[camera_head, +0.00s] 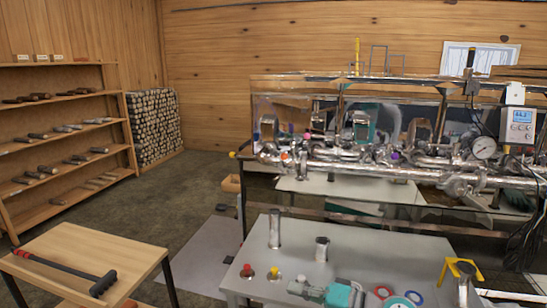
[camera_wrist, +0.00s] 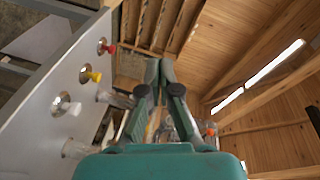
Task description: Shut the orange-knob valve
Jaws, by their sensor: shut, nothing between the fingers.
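The orange-knob valve (camera_head: 285,157) sits on the shiny pipework at the left part of the evaporator, in the head view. An orange knob also shows at the right of the fingers in the wrist view (camera_wrist: 211,131), partly hidden; I cannot tell its handle angle. My gripper (camera_wrist: 158,68) is shut and empty, its teal body filling the bottom of the wrist view. In the head view my gripper (camera_head: 294,287) is low over the front steel table, well apart from the orange knob.
The steel table (camera_head: 300,258) carries red (camera_head: 247,270) and yellow (camera_head: 273,271) knobs and metal cylinders (camera_head: 275,230). A gauge (camera_head: 484,147) and digital controller (camera_head: 519,123) are at right. A wooden table (camera_head: 90,250) holds a mallet-like tool. Floor is open between the tables.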

